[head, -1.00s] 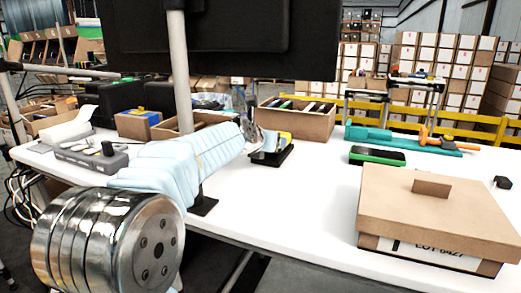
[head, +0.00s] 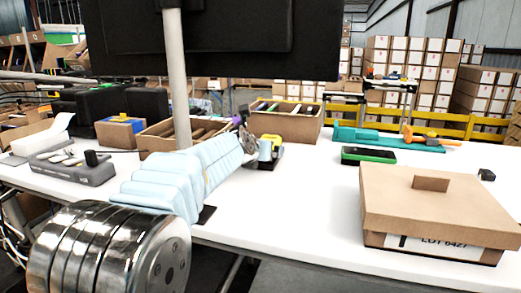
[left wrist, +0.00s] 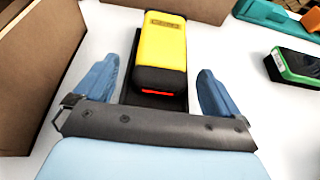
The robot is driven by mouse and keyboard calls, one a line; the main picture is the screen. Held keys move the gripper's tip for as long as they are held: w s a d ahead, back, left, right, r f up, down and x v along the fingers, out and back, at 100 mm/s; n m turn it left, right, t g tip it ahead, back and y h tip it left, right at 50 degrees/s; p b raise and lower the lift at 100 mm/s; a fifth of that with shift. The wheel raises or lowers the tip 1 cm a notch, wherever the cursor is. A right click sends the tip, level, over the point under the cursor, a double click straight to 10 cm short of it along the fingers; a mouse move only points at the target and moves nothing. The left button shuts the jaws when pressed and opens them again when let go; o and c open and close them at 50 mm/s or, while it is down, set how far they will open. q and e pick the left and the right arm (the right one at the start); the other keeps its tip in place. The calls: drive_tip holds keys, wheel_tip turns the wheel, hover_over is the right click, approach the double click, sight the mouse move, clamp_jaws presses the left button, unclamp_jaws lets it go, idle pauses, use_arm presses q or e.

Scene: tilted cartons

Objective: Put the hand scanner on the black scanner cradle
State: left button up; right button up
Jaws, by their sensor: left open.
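The yellow hand scanner (left wrist: 160,48), with a red strip on its near end, lies on the black scanner cradle (left wrist: 128,92) in the left wrist view. In the head view the scanner (head: 271,139) shows only as a bit of yellow behind my gripper, and the cradle (head: 274,160) is partly hidden. My left gripper (left wrist: 157,68) is open. Its blue fingers stand on either side of the scanner, with gaps to it. In the head view the gripper (head: 259,148) is at the cradle. My right gripper is not in view.
A lidded carton (head: 435,210) stands at the front right. A green-rimmed black device (head: 368,155) and a teal tool (head: 385,138) lie behind it. An open bin (head: 285,122) stands just behind the cradle. A monitor pole (head: 178,85) rises beside my left arm. The white tabletop's middle is clear.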

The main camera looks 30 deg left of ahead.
use_arm(q)
drive_tip(key=shift+f, duration=0.25)
drive_tip(key=shift+s+d+r, duration=0.2)
drive_tip(key=b+v, duration=0.1)
drive_tip(key=v, duration=1.1)
drive_tip(key=shift+s+d+f, duration=0.1)
drive_tip(key=shift+d, duration=0.1)
drive_tip(key=shift+s, duration=0.55)
drive_tip(key=shift+d, duration=0.1)
